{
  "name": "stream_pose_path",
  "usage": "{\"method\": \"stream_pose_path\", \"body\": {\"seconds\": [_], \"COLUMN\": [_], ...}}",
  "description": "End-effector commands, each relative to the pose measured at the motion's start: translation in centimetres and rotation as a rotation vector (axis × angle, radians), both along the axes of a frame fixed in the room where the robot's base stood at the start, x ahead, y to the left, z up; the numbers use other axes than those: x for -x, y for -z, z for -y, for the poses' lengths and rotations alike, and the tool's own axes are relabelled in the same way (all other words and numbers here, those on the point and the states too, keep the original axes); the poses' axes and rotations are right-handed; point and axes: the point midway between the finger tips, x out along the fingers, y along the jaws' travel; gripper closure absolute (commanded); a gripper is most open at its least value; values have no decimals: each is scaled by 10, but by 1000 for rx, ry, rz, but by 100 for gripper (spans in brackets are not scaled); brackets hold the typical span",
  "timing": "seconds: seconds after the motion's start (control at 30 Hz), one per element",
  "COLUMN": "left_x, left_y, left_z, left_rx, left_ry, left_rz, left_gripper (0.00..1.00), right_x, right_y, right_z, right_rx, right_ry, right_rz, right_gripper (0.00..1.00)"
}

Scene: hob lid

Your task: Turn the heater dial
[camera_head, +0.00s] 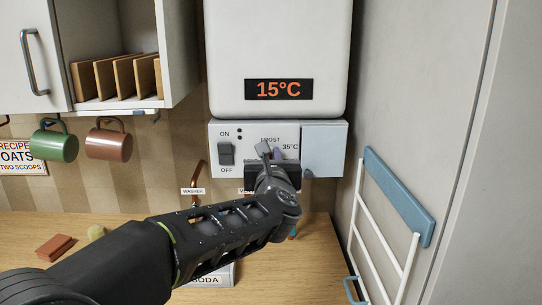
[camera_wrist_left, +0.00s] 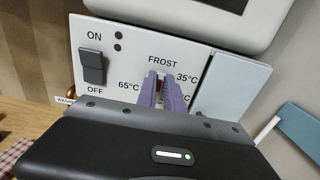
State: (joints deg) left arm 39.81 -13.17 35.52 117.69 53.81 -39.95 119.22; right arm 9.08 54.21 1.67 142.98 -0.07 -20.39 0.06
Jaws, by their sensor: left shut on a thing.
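The heater is a white box with a control panel (camera_head: 217,165) below it, and its display (camera_head: 279,89) reads 15°C. The panel carries the labels FROST, 35°C and 65°C around the dial. My left gripper (camera_wrist_left: 161,82) is at the panel with its purple fingers pointing into it, shut on the heater dial (camera_wrist_left: 161,84). Only a small reddish-brown bit of the dial shows between the fingers, so its pointing direction is hidden. In the head view the gripper body covers the dial. My right gripper is in neither view.
An ON/OFF rocker switch (camera_head: 226,154) sits left of the dial, and a pale blue cover (camera_head: 324,150) sits right of it. Mugs (camera_head: 53,145) hang at left under a cabinet. A white rack with a blue rail (camera_head: 398,195) stands at right. A wooden counter (camera_head: 310,270) lies below.

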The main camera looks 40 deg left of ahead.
Motion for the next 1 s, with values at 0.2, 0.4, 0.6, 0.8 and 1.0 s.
{"method": "stream_pose_path", "body": {"seconds": [0.2,0.4,0.6,0.8,1.0], "left_x": [0,-1,-3,-4,-6], "left_y": [0,1,2,2,3], "left_z": [1,2,3,6,8], "left_rx": [-8,-44,-127,-254,-403], "left_ry": [1,2,2,2,2], "left_rz": [-6,-35,-99,-193,-306], "left_gripper": [100,100,100,100,100], "right_x": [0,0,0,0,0], "right_y": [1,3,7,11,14], "right_z": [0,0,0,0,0], "right_rx": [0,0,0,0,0], "right_ry": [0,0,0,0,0], "right_rz": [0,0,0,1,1], "right_gripper": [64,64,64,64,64]}}
